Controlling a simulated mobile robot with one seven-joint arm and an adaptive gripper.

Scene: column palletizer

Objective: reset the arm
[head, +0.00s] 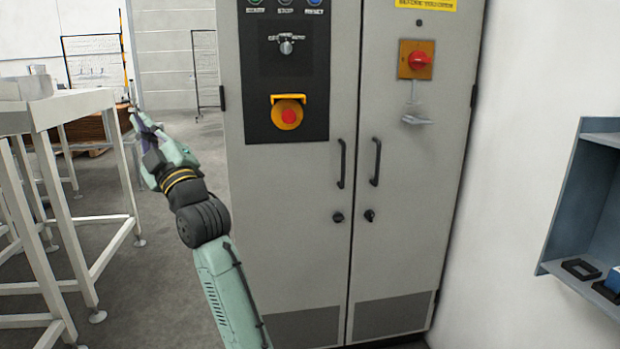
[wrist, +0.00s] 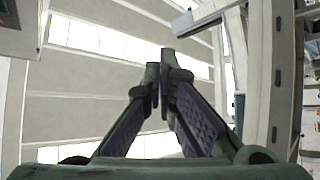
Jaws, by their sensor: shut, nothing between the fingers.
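My gripper (head: 137,113) is at the end of my raised green and black arm, left of the grey control cabinet (head: 290,190) in the head view. It points up and away, close to the right end of the white table frame (head: 52,112). In the wrist view my gripper (wrist: 163,75) shows its two green fingers with dark ridged pads. The fingertips come together and nothing is between them. Behind the fingers the wrist view shows bright bands of the ceiling (wrist: 90,80).
The cabinet has a red emergency stop button (head: 289,115), a red rotary switch (head: 418,60) and two door handles (head: 342,163). A blue-grey wall shelf (head: 570,200) is at the right. Open floor (head: 165,270) lies between the table frame and the cabinet.

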